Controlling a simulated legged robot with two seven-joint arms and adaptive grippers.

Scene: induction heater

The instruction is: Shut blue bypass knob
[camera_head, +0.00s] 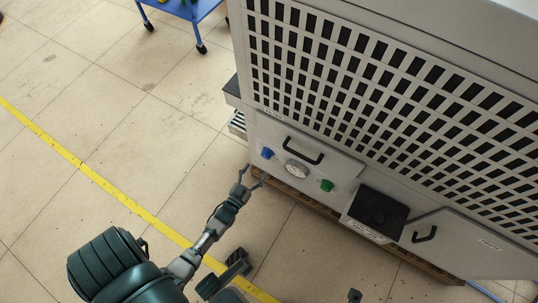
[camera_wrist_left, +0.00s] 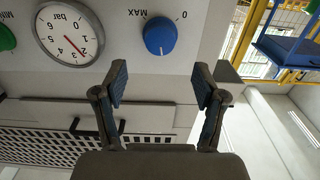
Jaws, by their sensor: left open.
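The blue bypass knob (camera_head: 267,153) sits on the heater's light front panel, left of a round gauge. In the left wrist view, the blue knob (camera_wrist_left: 160,36) shows large, with "MAX" and "0" printed upside down beside it and a white mark on its lower face. My left gripper (camera_head: 253,177) is open and empty, just in front of and below the knob in the head view. In the wrist view its fingers (camera_wrist_left: 160,80) are spread, with the knob beyond the gap and not between them. A small dark tip at the head view's bottom edge may be my right gripper.
The pressure gauge (camera_wrist_left: 68,34) and a green knob (camera_head: 327,185) are on the same panel. A black handle (camera_head: 304,150) is above the gauge. A black box (camera_head: 378,211) juts out at right. A blue cart (camera_head: 190,10) stands far off. The floor at left is clear.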

